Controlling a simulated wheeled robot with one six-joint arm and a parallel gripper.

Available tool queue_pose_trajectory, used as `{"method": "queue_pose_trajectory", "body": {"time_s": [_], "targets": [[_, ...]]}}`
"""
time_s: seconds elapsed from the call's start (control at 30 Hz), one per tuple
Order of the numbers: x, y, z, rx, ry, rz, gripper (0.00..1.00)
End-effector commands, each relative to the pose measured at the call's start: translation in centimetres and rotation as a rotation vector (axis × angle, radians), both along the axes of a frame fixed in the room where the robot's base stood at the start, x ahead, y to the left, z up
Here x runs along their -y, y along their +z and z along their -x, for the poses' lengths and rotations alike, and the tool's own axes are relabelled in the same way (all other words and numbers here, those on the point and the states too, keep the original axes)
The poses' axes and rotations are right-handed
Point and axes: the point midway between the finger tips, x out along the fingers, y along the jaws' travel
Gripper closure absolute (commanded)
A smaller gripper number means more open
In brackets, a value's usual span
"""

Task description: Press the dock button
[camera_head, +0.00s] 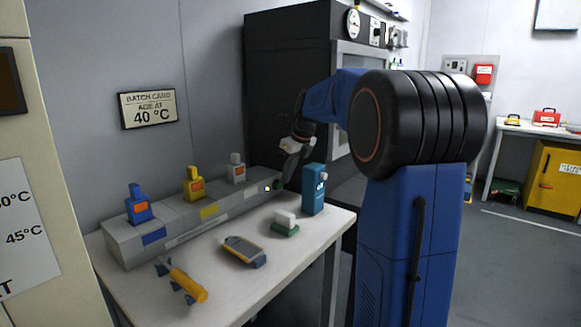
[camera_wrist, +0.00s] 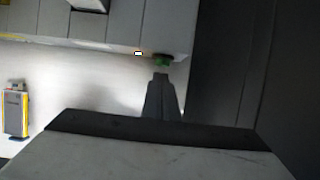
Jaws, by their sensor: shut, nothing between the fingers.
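The grey dock (camera_head: 190,237) runs along the back of the white table, and its front face also shows in the wrist view (camera_wrist: 20,22). A green button (camera_wrist: 163,59) sits at the dock's right end; in the head view my gripper partly hides it. My gripper (camera_head: 281,178) is shut and empty, with its tips at the button. In the wrist view the shut fingertips (camera_wrist: 161,75) appear just below the green button; I cannot tell whether they touch it. A small lit white lamp (camera_wrist: 138,53) is on the dock left of the button.
Blue (camera_head: 138,205), yellow (camera_head: 193,184) and grey (camera_head: 236,168) handled pieces stand on the dock. A white-and-green block (camera_head: 285,223), a flat device (camera_head: 244,250) and a yellow tool (camera_head: 187,284) lie in front.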

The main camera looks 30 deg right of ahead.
Motion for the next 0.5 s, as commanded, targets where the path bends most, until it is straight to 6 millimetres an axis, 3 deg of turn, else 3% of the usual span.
{"method": "queue_pose_trajectory", "body": {"time_s": [0.2,0.5], "targets": [[-0.3,-1.9,-0.7,0.000,0.000,-0.001,1.00],[-0.3,-2.3,-0.9,0.000,0.000,0.000,1.00]]}}
